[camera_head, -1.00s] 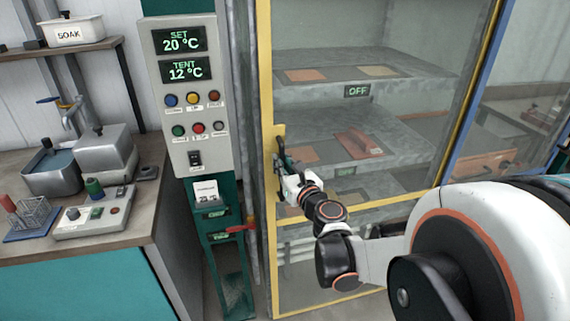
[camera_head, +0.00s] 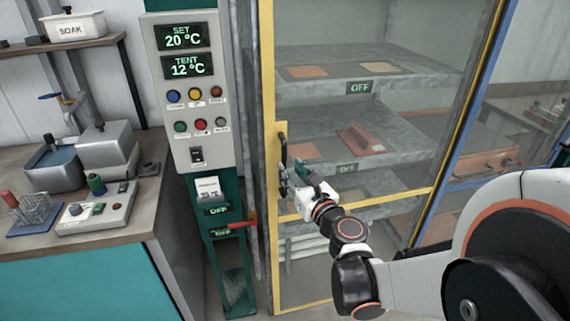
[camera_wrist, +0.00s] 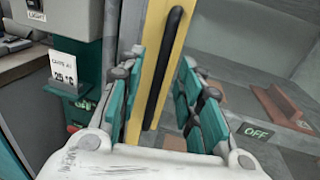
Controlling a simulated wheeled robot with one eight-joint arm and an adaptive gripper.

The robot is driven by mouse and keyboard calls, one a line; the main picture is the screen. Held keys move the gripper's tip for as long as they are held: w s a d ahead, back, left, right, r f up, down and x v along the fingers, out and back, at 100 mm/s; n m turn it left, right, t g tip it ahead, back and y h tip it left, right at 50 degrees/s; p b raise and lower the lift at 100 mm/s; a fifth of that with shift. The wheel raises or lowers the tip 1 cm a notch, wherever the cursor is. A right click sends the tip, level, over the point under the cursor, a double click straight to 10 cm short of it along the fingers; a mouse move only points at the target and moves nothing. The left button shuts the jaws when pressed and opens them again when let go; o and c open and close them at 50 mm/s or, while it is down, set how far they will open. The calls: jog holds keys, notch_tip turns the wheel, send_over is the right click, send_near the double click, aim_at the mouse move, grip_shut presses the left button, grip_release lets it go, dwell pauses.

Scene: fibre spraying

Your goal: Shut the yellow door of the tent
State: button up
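The yellow-framed door (camera_head: 270,240) of the tent has clear panes and stands beside the control column in the head view. Its left upright lies close along the grey post, and I see no clear gap there. The black bar handle (camera_head: 283,152) is on that upright; it also shows in the wrist view (camera_wrist: 163,65). My gripper (camera_head: 294,180) is at the handle's lower end, just to its right in the head view. In the wrist view my gripper (camera_wrist: 161,85) is open, with teal fingers on either side of the handle. I cannot tell any contact.
The control column (camera_head: 190,90) with a red lever (camera_head: 240,225) stands left of the door. A workbench (camera_head: 140,215) with metal tanks is further left. Shelves (camera_head: 400,75) with tiles and a trowel show behind the panes. A blue post (camera_head: 450,180) is at right.

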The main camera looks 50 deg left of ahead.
jog(key=d, duration=0.2)
jog(key=s+d, duration=0.1)
jog(key=d, duration=0.2)
jog(key=shift+d, duration=0.2)
dwell(0.3)
